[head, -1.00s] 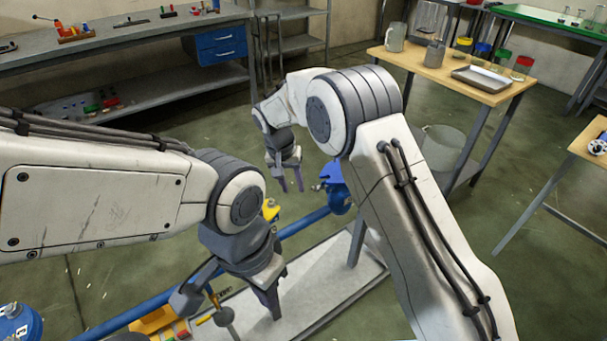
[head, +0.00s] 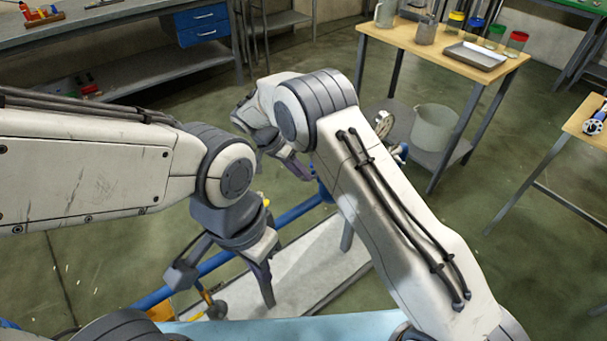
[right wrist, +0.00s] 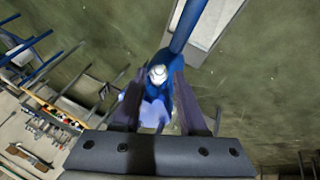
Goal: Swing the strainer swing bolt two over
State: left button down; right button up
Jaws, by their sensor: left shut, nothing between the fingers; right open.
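The strainer shows in the right wrist view as a blue body (right wrist: 155,105) on the blue pipe, with a pale round metal piece (right wrist: 157,74) on it. I cannot tell whether that piece is swing bolt two. My right gripper (right wrist: 157,88) is open, its fingers on either side of the blue body; contact is unclear. In the head view my right gripper (head: 298,168) is partly behind my right arm, which hides most of the strainer. A round metal disc (head: 384,124) shows beyond that arm. My left gripper (head: 268,290) is shut and empty above the grey-white base.
The blue pipe (head: 295,213) runs over the grey-white base (head: 315,262). A wooden-topped table (head: 440,48) holds a tray (head: 475,56) and several jars, with a grey bucket (head: 434,128) on its lower shelf.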

jog(key=shift+x, duration=0.9)
grip_shut()
jog(key=y+p, duration=0.1)
jog(key=d+r+g+y+p, duration=0.1)
jog(key=shift+w+r+p, duration=0.25)
jog(key=shift+r+p, duration=0.1)
jog(key=shift+p, duration=0.05)
jog(key=shift+w+d+r+n+g+y+p, duration=0.15)
jog(key=shift+n+g+y+p, duration=0.15)
jog(key=shift+g+y+p, duration=0.4)
jog(key=shift+b, duration=0.3)
grip_release()
